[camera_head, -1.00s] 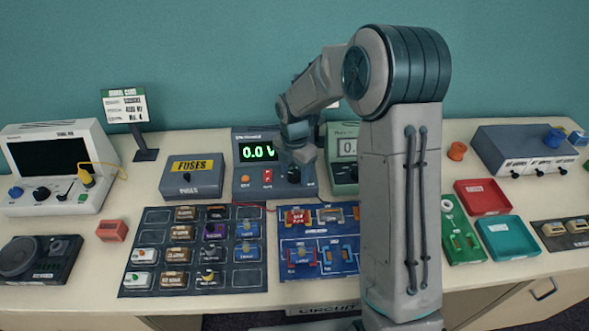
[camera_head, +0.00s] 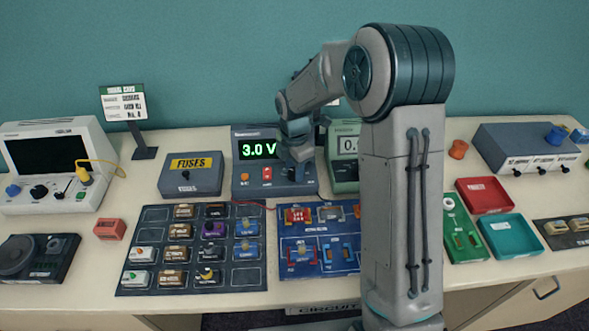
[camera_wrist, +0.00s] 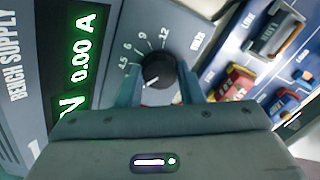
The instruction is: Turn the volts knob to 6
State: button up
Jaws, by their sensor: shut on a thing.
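The bench supply (camera_head: 243,177) stands at the back of the table, and its green display (camera_head: 258,150) reads 3.0 V. The black volts knob (camera_wrist: 158,66) is on its face, with marks 4.5, 6, 9 and 12 showing around it in the wrist view. A white pointer line on the knob points to the lower left, below the 4.5 mark. My gripper (camera_wrist: 160,88) is shut on the knob, one finger on each side. In the head view my gripper (camera_head: 297,165) covers the knob.
A fuses box (camera_head: 190,178) stands left of the supply, and a green meter (camera_head: 343,178) close on its right. A blue circuit board (camera_head: 300,262) and a dark parts tray (camera_head: 190,247) lie in front. A red lead runs from the supply towards the board.

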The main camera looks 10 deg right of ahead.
jog(key=m+b, duration=0.2)
jog(key=m, duration=0.5)
jog(key=m+b, duration=0.1)
jog(key=m, duration=0.3)
jog(key=shift+m+b, duration=0.55)
jog(key=shift+m, duration=1.05)
jog(key=shift+r, duration=0.1)
jog(key=o, duration=1)
jog(key=shift+c, duration=0.2)
notch_tip(320, 180, up, 14)
jog(key=shift+b, duration=0.3)
